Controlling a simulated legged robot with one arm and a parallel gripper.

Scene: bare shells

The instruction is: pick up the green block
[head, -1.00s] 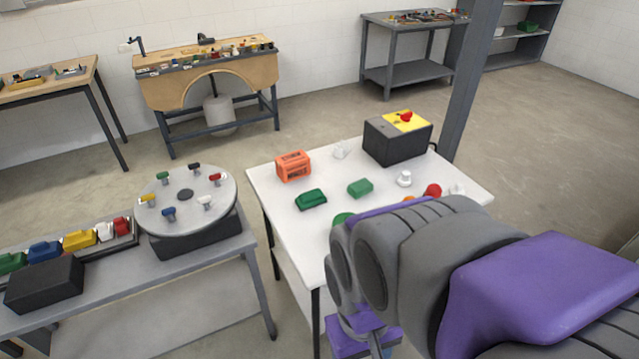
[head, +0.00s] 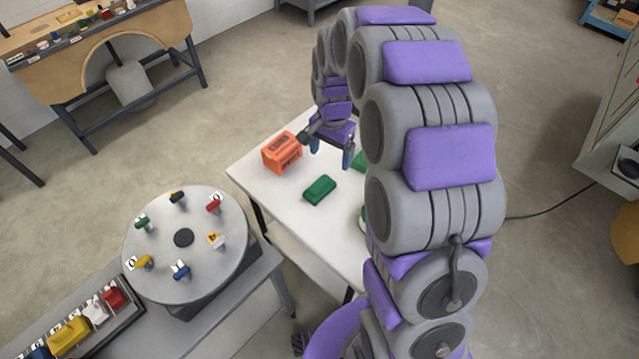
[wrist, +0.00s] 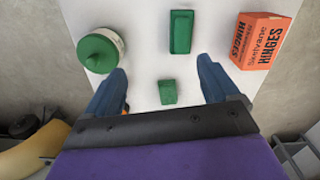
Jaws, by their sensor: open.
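A small plain green block (wrist: 168,92) lies on the white table between my fingers in the wrist view. In the head view it is partly hidden by my arm (head: 357,161). My gripper (wrist: 162,74) is open and empty, one finger on each side of the block as the wrist view sees it. In the head view my gripper (head: 331,150) hangs over the table, beside the orange box; its exact height is unclear. A longer, darker green piece (head: 319,190) with a rimmed top lies apart from it, above the block in the wrist view (wrist: 181,32).
An orange hinges box (head: 282,153) stands at the table's left edge. A white jar with a green lid (wrist: 100,50) is left of my fingers in the wrist view. A round turntable (head: 185,245) stands on the grey bench. My arm hides the right of the white table (head: 262,191).

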